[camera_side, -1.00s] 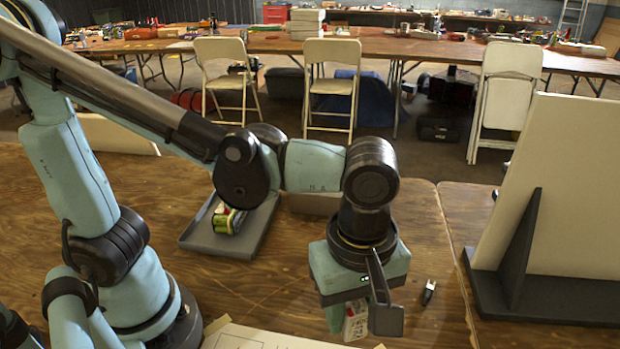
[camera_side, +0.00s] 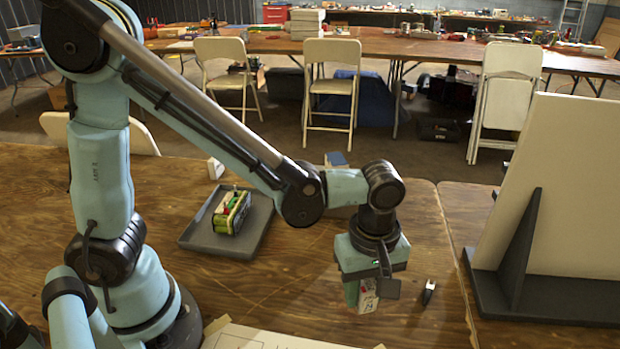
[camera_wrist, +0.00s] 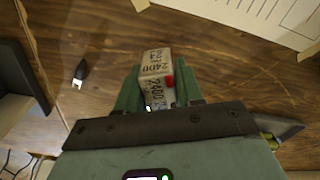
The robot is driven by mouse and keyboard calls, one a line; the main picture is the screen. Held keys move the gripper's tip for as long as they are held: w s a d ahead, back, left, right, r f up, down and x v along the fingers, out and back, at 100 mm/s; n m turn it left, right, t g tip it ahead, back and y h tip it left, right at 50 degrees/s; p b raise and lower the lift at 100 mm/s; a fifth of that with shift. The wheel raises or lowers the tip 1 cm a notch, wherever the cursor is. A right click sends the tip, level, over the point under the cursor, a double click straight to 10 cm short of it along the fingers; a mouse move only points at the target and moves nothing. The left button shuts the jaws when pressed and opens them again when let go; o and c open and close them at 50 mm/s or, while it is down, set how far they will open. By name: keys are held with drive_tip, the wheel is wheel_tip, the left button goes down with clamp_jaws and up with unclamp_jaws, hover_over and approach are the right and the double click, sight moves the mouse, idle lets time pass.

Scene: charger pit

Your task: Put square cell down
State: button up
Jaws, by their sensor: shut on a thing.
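The square cell (camera_wrist: 155,64) is a small white block with dark "2400" print and a red patch. My gripper (camera_wrist: 157,88) is shut on it in the wrist view, with a green finger on each side. In the side view my gripper (camera_side: 369,299) points down over the right part of the wooden table, with the white cell (camera_side: 368,303) showing between its fingers. The cell's lower end looks close to the table, but I cannot tell whether it touches.
A small black-and-silver piece (camera_side: 429,292) lies right of my gripper. A grey tray (camera_side: 200,238) with a green-and-white battery pack (camera_side: 232,210) stands left. A white panel (camera_side: 560,190) on a dark stand is at right. A paper sheet (camera_side: 262,338) lies in front.

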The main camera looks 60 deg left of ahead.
sight(362, 303)
drive_tip(key=shift+f, duration=1.95)
drive_tip(key=shift+f, duration=0.1)
drive_tip(key=o, duration=1.1)
drive_tip(key=shift+o, duration=0.2)
